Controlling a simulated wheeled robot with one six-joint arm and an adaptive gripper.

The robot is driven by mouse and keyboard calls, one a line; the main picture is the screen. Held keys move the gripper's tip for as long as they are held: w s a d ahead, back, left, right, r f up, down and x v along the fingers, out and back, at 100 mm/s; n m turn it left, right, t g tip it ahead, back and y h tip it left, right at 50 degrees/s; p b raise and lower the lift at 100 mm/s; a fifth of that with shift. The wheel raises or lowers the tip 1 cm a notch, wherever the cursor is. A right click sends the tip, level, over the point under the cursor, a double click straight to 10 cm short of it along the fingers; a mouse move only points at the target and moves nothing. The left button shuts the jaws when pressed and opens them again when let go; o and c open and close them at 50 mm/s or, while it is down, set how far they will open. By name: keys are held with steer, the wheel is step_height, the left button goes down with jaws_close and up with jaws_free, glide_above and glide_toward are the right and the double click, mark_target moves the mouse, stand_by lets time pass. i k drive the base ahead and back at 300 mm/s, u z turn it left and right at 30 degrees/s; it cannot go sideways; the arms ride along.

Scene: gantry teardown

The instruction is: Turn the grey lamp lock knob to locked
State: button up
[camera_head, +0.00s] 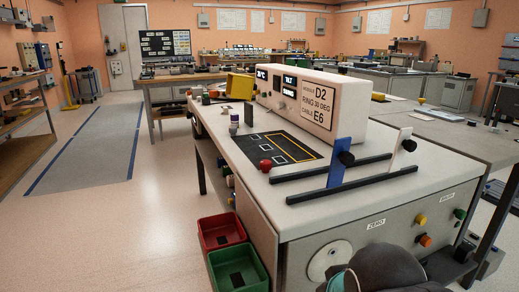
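I cannot pick out a grey lamp lock knob for certain. A dark rounded part, apparently of my arm, shows at the bottom edge. My gripper's fingers are not in view.

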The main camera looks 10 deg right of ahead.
mark_target(232, 130)
steer(key=k, duration=0.6)
steer(key=u, duration=0.8)
steer(key=i, duration=0.8)
steer(key=u, duration=0.7)
steer(key=i, duration=0.8)
steer(key=z, duration=0.9)
steer(key=i, duration=0.75)
steer(key=z, duration=0.75)
